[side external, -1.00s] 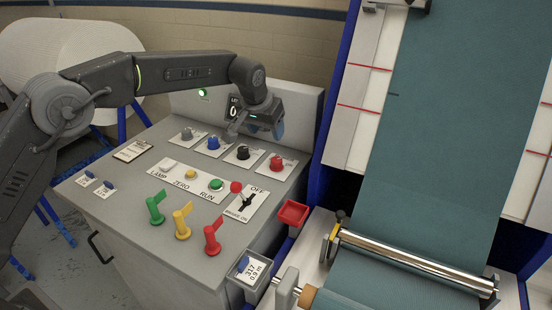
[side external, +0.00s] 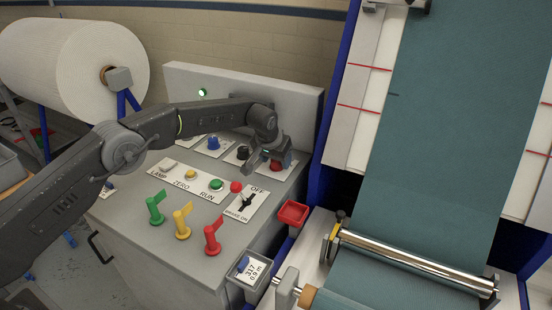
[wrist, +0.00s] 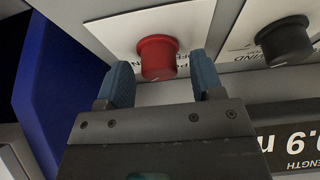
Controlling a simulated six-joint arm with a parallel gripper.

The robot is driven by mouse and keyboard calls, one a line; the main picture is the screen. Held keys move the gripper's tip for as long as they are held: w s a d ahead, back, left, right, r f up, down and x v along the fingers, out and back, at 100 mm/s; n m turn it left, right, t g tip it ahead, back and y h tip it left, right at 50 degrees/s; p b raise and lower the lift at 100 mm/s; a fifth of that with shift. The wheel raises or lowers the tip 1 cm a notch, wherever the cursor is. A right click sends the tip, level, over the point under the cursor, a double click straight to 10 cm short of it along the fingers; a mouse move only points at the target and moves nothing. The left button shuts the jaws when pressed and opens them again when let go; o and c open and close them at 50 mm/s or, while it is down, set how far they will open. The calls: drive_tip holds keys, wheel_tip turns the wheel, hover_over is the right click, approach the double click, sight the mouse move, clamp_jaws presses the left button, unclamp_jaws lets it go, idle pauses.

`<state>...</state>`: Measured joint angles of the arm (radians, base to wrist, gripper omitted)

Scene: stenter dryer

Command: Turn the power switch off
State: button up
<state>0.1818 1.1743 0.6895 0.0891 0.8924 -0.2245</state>
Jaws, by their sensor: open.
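The power switch is a red round knob (wrist: 157,57) on a white plate with partly hidden lettering, upside down in the wrist view. It also shows in the side view (side external: 280,163) at the right end of the back row, partly covered by my gripper. My gripper (wrist: 161,66) is open, with one blue-padded finger on each side of the knob. The knob lies between and just beyond the fingertips; I cannot tell whether they touch it. In the side view my gripper (side external: 265,165) is low over the panel at the knob.
A black knob (wrist: 285,40) stands beside the red one, with a blue knob (side external: 213,143) further left. In front are a button strip (side external: 186,178), a brake switch (side external: 245,203) and green, yellow and red levers (side external: 182,222). A blue machine frame (side external: 335,120) rises to the right.

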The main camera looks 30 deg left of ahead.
drive_tip(key=shift+c, duration=0.2)
drive_tip(key=c, duration=0.9)
drive_tip(key=shift+n, duration=0.3)
drive_tip(key=shift+n+g+y, duration=0.15)
drive_tip(key=shift+n+y, duration=0.4)
drive_tip(key=shift+n, duration=0.75)
drive_tip(key=shift+n+g+y, duration=0.15)
drive_tip(key=shift+n+y, duration=0.4)
drive_tip(key=shift+n, duration=0.75)
drive_tip(key=o, duration=0.9)
drive_tip(key=shift+o, duration=0.2)
drive_tip(key=shift+d, duration=0.1)
